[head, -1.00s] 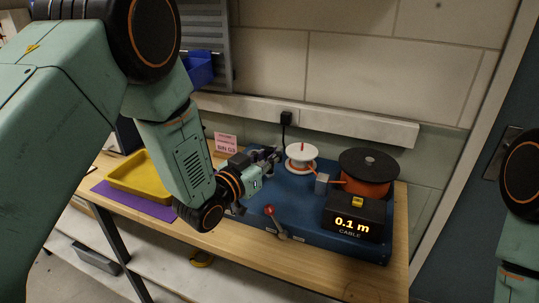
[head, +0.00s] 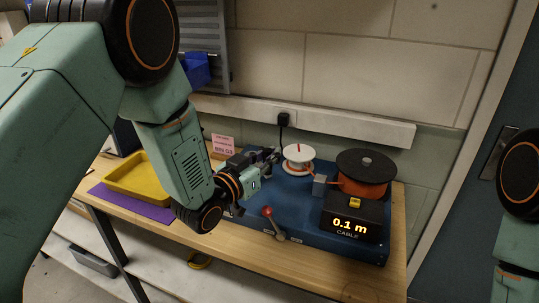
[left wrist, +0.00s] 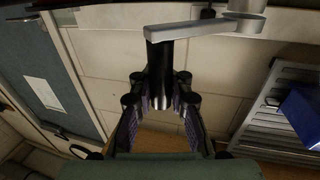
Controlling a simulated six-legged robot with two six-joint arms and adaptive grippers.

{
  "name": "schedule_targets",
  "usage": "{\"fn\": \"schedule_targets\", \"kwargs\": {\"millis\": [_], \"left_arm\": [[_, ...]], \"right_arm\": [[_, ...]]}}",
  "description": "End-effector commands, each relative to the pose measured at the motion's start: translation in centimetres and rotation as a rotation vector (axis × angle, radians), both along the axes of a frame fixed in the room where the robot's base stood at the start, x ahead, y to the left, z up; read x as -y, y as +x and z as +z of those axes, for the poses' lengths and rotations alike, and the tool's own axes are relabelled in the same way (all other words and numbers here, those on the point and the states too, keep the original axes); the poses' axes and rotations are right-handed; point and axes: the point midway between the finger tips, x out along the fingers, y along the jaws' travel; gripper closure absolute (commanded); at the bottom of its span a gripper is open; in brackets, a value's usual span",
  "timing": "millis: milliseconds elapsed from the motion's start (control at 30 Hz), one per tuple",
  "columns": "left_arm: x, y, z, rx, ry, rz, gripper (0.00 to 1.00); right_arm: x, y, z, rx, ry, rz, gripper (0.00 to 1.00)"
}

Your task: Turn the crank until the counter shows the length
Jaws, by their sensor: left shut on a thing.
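The counter (head: 351,226) at the front right of the blue base shows 0.1 m, with CABLE below. My left gripper (head: 270,158) is at the back left of the base, left of the white spool (head: 298,166). In the left wrist view, my left gripper (left wrist: 160,100) is shut around the black crank handle (left wrist: 160,65). The grey crank arm (left wrist: 205,28) runs from the handle to a round hub at the upper right. In the head view, my gripper largely hides the crank. My right gripper is out of view.
A large orange cable reel (head: 366,188) with a black top stands at the back right. A red-knobbed lever (head: 267,212) is at the front. A yellow tray (head: 146,190) lies on a purple mat (head: 118,201) at left. A pink sign (head: 223,144) stands behind my gripper.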

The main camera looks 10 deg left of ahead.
Motion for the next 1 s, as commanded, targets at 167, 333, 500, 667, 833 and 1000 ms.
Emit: {"fn": "schedule_targets", "kwargs": {"millis": [167, 333, 500, 667, 833, 1000], "left_arm": [[0.26, -0.23, -0.27, -0.006, 0.004, -0.009, 1.00], [0.25, -0.23, -0.26, -0.006, 0.004, -0.009, 1.00], [0.24, -0.22, -0.24, -0.005, 0.003, -0.009, 0.84], [0.17, -0.15, -0.17, -0.003, 0.003, -0.006, 0.70], [0.09, -0.09, -0.08, -0.001, 0.002, -0.004, 0.59], [0.06, -0.05, -0.03, -0.001, 0.001, -0.003, 0.59]], "right_arm": [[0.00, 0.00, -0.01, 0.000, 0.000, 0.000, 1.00], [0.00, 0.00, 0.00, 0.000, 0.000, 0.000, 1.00], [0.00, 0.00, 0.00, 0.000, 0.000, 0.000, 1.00], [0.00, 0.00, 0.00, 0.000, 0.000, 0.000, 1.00], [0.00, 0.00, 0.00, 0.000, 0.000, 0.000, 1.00], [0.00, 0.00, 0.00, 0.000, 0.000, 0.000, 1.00]]}}
